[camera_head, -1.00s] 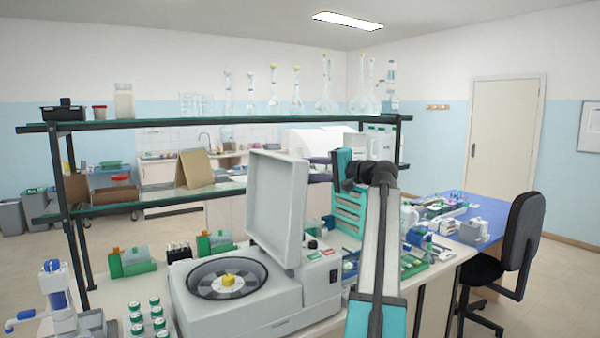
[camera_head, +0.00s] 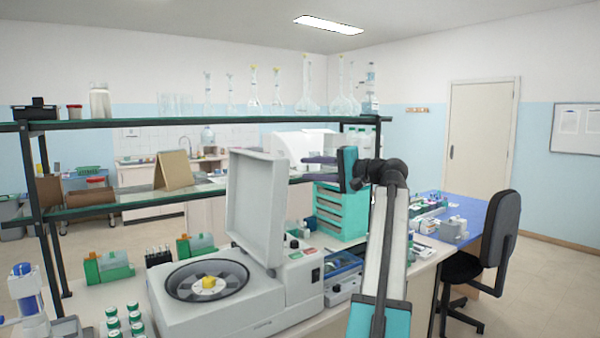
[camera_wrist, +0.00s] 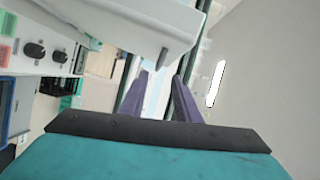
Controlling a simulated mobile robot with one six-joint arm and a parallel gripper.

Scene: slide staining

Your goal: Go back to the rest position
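My gripper (camera_head: 308,160) is raised above the bench, near the level of the shelf unit, and points left in the head view. In the wrist view its two purple fingers (camera_wrist: 160,76) stand apart with nothing between them. The gripper is open and empty. The raised lid of the centrifuge (camera_head: 255,205) is below and left of it in the head view. The wrist view shows a pale panel edge close beside the fingers; whether they touch cannot be told.
The white centrifuge (camera_head: 215,310) with its lid up fills the bench front. A teal drawer unit (camera_head: 341,212) stands behind my arm. The shelf (camera_head: 150,123) carries glassware. A black chair (camera_head: 500,235) stands at right by the blue-topped table (camera_head: 460,208). Floor is free further right.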

